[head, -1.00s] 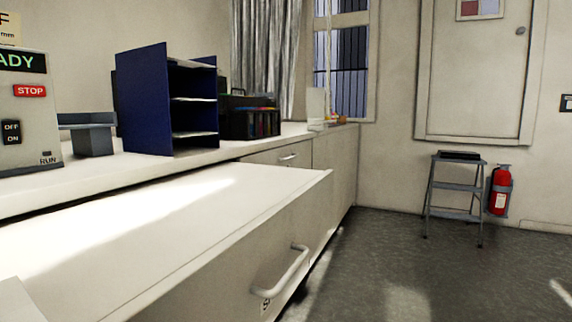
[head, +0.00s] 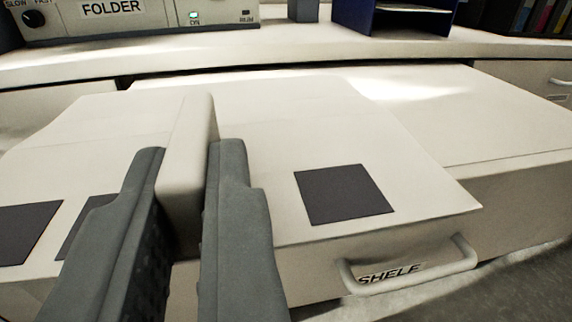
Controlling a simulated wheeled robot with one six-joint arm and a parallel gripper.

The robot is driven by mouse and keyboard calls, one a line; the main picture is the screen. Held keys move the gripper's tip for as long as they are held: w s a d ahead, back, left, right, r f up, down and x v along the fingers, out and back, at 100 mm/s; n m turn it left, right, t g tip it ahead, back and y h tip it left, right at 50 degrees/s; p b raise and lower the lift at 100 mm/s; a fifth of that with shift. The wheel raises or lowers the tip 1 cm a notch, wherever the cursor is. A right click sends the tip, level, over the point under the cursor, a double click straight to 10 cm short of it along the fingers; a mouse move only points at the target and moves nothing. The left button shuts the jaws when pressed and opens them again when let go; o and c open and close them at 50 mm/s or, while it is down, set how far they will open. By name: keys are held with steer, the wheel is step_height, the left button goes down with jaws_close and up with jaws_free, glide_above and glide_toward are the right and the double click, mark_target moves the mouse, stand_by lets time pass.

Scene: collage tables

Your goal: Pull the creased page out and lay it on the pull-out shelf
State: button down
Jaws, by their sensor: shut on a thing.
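The creased page (head: 300,120) is a wide white sheet with dark squares (head: 345,195) on it. A thick raised fold stands up between my fingers. My gripper (head: 190,150) is shut on that fold, low in the left half of the head view. The page spreads left and right of my fingers over the pull-out shelf (head: 490,110). Its right front corner comes to the shelf's front edge, above a handle and a "SHELF" label. I cannot tell whether the whole page touches the shelf. My fingers hide part of its front.
The machine labelled "FOLDER" (head: 130,18) stands on the counter (head: 290,48) behind the shelf. A blue sorter (head: 400,18) stands to its right, with a dark holder of coloured items at the far right. The shelf's right part is bare.

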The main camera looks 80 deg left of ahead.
steer(key=a+f, duration=0.5)
steer(key=f, duration=0.1)
steer(key=shift+a+f, duration=0.25)
steer(key=shift+a, duration=0.15)
stand_by(0.3)
steer(key=c, duration=1.4)
jaws_free()
steer(key=shift+c, duration=0.2)
steer(key=shift+w+d, duration=0.1)
steer(key=shift+d, duration=0.05)
steer(key=d, duration=1.7)
steer(key=shift+s, duration=0.35)
